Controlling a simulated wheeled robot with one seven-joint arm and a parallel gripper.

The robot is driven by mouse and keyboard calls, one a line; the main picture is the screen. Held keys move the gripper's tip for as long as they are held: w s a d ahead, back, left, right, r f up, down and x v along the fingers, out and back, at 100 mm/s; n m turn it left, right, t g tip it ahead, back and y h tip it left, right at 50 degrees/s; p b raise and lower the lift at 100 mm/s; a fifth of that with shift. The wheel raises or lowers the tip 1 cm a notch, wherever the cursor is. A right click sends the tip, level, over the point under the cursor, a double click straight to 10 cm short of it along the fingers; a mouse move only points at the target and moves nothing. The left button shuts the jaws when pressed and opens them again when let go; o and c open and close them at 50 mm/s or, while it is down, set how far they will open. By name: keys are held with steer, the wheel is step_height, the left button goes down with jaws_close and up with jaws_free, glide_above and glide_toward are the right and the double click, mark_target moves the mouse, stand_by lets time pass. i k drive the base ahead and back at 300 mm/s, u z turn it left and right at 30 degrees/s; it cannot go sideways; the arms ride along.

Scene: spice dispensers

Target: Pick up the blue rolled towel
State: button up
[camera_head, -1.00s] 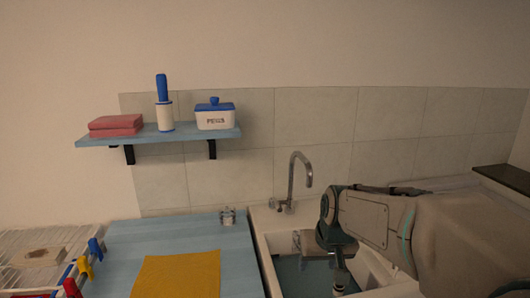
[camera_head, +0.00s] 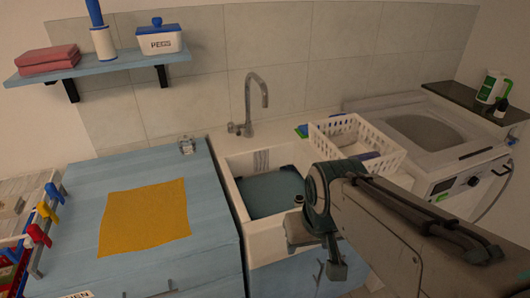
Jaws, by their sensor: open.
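No blue rolled towel can be made out for certain. A small dark blue item (camera_head: 369,156) shows inside the white basket (camera_head: 335,136) right of the tap, but it is too small to tell what it is. A blue and green item (camera_head: 302,130) lies just left of the basket, also unclear. My gripper (camera_head: 318,257) is at the front right of the sink, below the basket in the picture and apart from it. It is open, with nothing visible in it; its far side is partly hidden by my arm.
A sink (camera_head: 268,193) with a tall tap (camera_head: 250,105) is in the middle. A yellow cloth (camera_head: 145,217) lies on the blue counter (camera_head: 85,195). A shelf (camera_head: 115,68) holds folded red cloths, a bottle and a box. A washing machine (camera_head: 455,180) stands at the right.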

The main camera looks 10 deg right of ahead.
mark_target(363, 157)
steer(key=z, duration=0.55)
steer(key=k, duration=1.3)
steer(key=z, duration=0.9)
steer(key=i, duration=1.8)
steer(key=u, duration=1.25)
steer(key=i, duration=0.4)
steer(key=u, duration=0.5)
